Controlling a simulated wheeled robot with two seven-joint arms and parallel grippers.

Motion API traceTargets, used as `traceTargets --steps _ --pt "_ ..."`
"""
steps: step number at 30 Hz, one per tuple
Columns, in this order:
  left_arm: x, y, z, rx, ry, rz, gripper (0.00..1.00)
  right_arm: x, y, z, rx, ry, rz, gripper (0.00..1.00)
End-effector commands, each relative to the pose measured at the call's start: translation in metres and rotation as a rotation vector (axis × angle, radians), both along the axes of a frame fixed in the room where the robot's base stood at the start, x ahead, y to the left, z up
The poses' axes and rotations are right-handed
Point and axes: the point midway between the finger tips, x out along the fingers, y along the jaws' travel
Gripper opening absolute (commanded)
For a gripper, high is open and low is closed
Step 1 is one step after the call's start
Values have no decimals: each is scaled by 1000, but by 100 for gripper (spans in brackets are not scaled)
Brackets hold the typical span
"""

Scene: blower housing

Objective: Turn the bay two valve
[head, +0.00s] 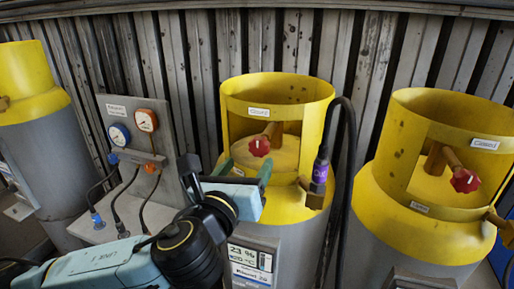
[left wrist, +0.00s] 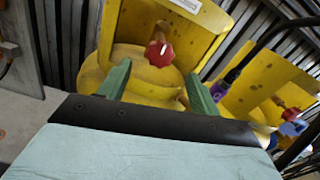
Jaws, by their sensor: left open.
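The middle cylinder (head: 290,215) is grey with a yellow collar and a "Closed" label. Its red valve knob (head: 259,146) sits inside the collar opening; in the left wrist view the red knob (left wrist: 159,53) shows just beyond my fingertips. A similar right cylinder (head: 395,248) has its own red knob (head: 465,180) and a "Closed" label. I cannot read which one is bay two. My left gripper (head: 245,172) is open and empty in front of the middle collar opening, its green fingers apart, below and short of the knob. My right gripper is not in view.
A panel (head: 128,110) with a blue-rimmed and an orange-rimmed gauge and hoses stands left of the middle cylinder. A black hose with a purple-banded connector (head: 320,170) hangs close right of it. Another yellow-topped cylinder (head: 30,85) stands far left. A corrugated wall is behind.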

Motion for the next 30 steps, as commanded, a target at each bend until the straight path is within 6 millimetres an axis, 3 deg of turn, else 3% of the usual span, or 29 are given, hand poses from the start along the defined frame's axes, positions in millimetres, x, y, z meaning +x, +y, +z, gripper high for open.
traceTargets --steps 3,10,24,30 --pt "23 -8 2 -1 0 1 63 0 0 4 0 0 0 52" --pt "54 -17 1 -3 1 1 63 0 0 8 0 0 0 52" --pt "66 -21 0 -3 1 0 63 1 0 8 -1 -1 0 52" --pt "65 -21 0 -3 1 0 38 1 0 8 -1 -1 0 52"
